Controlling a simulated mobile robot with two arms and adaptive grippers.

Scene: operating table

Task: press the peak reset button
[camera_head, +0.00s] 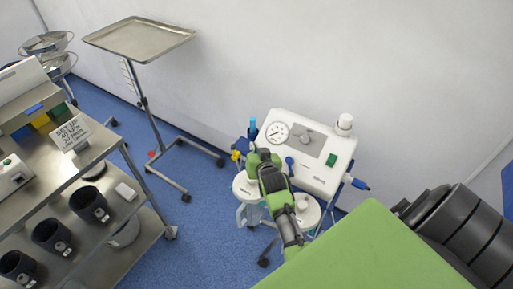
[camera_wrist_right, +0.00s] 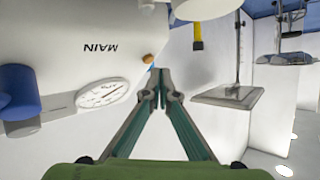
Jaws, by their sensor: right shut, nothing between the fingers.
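A white machine (camera_head: 312,150) with a round gauge (camera_head: 277,132), a grey panel and a green switch (camera_head: 331,160) stands by the wall in the head view. In the right wrist view, its white housing (camera_wrist_right: 75,25) appears upside down with the word MAIN and the gauge (camera_wrist_right: 102,93). My right gripper (camera_wrist_right: 160,75) is shut and empty, its fingertips beside the housing's edge. In the head view, the right gripper (camera_head: 253,150) is at the machine's left front, below the gauge. I cannot make out which part is the peak reset button. My left gripper is not in view.
Two white-lidded jars (camera_head: 305,211) sit below the machine, close to my right arm. A tray stand (camera_head: 140,40) and a steel cart (camera_head: 110,140) stand further left, with blue floor between.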

